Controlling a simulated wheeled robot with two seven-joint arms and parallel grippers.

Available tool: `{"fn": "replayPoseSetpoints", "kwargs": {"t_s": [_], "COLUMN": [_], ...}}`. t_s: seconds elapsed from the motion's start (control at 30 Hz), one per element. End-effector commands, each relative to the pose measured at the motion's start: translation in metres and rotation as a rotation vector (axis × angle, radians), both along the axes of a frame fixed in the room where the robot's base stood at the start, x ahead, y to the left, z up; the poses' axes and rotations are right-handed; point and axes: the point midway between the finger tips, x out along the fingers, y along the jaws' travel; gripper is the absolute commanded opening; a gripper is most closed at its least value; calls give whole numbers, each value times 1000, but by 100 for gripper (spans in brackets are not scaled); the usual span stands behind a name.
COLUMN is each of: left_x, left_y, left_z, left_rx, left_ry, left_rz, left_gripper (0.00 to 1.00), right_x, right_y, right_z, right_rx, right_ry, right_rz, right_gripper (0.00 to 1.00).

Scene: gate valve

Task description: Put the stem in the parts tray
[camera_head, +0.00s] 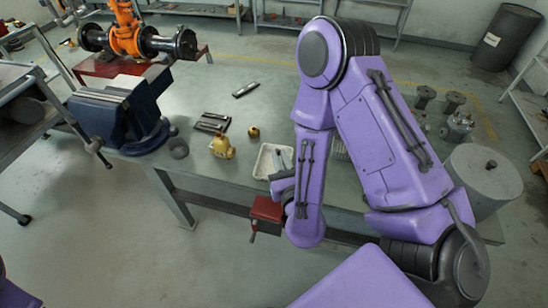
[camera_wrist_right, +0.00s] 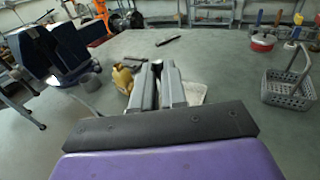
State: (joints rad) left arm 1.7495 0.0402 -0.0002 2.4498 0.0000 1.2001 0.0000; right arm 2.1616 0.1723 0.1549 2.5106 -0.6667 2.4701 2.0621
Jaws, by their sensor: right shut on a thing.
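The parts tray (camera_head: 262,163) is a shallow white tray on the near part of the bench, partly hidden by my right arm in the head view. It also shows in the right wrist view (camera_wrist_right: 196,92), behind the fingers. My right gripper (camera_wrist_right: 158,72) is over the tray area, its two grey fingers close together. A small dark piece, which I take as the stem (camera_wrist_right: 157,65), shows between the fingertips; most of it is hidden. I cannot tell its height over the tray. My left gripper is not in view.
A yellow casting (camera_head: 222,146) and a small brass nut (camera_head: 253,132) stand left of the tray. A blue vise (camera_head: 118,118) is further left, and a dark bar (camera_head: 245,89) lies behind. A red clamp (camera_head: 265,212) is at the front edge. A grey basket (camera_wrist_right: 290,88) stands right.

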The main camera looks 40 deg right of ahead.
Motion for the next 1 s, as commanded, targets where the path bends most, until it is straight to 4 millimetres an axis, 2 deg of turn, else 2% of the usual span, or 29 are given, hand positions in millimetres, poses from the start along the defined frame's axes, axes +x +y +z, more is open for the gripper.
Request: {"fn": "replayPoseSetpoints", "kwargs": {"t_s": [0.03, 0.27, 0.33, 0.4, 0.7, 0.83, 1.0], "left_x": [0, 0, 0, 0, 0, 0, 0], "left_y": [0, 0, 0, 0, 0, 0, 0], "left_z": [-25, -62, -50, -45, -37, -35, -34], "left_rx": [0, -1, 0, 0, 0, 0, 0], "left_ry": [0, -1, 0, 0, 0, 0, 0], "left_rz": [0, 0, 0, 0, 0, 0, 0], "left_gripper": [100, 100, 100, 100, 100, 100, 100], "right_x": [8, 33, 43, 53, 87, 96, 97], "right_y": [-5, -18, -23, -29, -47, -52, -52], "right_z": [-16, -26, -21, -26, -73, -85, -115], "right_rx": [4, 2, 0, -1, -2, -2, -1], "right_ry": [-8, -5, 0, 1, 2, 2, 3], "right_rz": [-5, -2, -2, -1, 0, 0, 2], "right_gripper": [0, 0, 0, 0, 0, 0, 0]}}
